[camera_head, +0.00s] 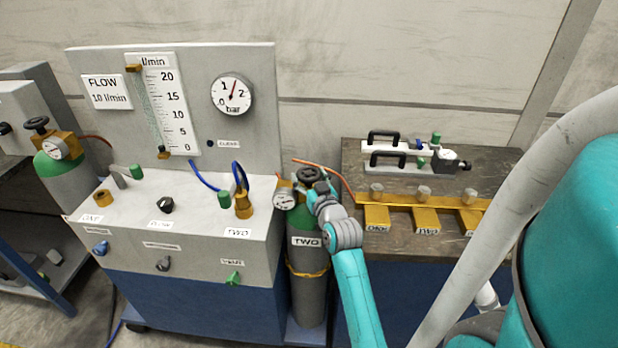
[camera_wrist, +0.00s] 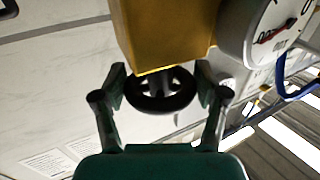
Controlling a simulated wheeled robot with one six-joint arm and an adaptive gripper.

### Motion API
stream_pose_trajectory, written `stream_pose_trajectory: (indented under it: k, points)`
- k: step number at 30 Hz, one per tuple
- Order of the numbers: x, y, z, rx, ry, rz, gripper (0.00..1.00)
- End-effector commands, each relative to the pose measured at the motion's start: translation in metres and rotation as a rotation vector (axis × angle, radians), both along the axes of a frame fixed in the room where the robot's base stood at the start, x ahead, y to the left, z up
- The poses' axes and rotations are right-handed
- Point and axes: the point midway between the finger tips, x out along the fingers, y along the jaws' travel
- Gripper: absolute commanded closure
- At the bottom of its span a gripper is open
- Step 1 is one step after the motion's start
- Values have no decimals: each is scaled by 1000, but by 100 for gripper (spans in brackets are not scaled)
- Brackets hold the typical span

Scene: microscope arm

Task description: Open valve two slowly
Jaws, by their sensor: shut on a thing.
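Cylinder TWO (camera_head: 308,265) is grey with a green shoulder and stands upright between the panel and the right-hand bench. Its black handwheel (camera_head: 308,174) is at the top, with a small gauge (camera_head: 285,199) at its left. My gripper (camera_head: 315,186) is at the handwheel, and my arm partly covers the cylinder top. In the wrist view, the handwheel (camera_wrist: 160,103) sits between the two fingers of my gripper (camera_wrist: 161,82), which is shut on its rim. The brass valve block (camera_wrist: 165,35) and the gauge (camera_wrist: 270,30) with its red needle are beyond it.
The flow panel (camera_head: 205,120) carries a scale (camera_head: 170,100) and a bar dial (camera_head: 232,94). A blue hose (camera_head: 203,182) and an orange hose (camera_head: 325,166) run close by. The right bench (camera_head: 480,167) holds brass blocks and black-handled fixtures. Another cylinder (camera_head: 65,170) stands far left.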

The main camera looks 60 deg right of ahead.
Motion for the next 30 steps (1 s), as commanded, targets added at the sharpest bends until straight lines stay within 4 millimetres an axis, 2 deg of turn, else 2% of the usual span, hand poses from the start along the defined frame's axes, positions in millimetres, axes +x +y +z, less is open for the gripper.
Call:
stream_pose_trajectory:
  k: [30]
  points:
    - [-1, -2, 0, 1, 1, 378, 62]
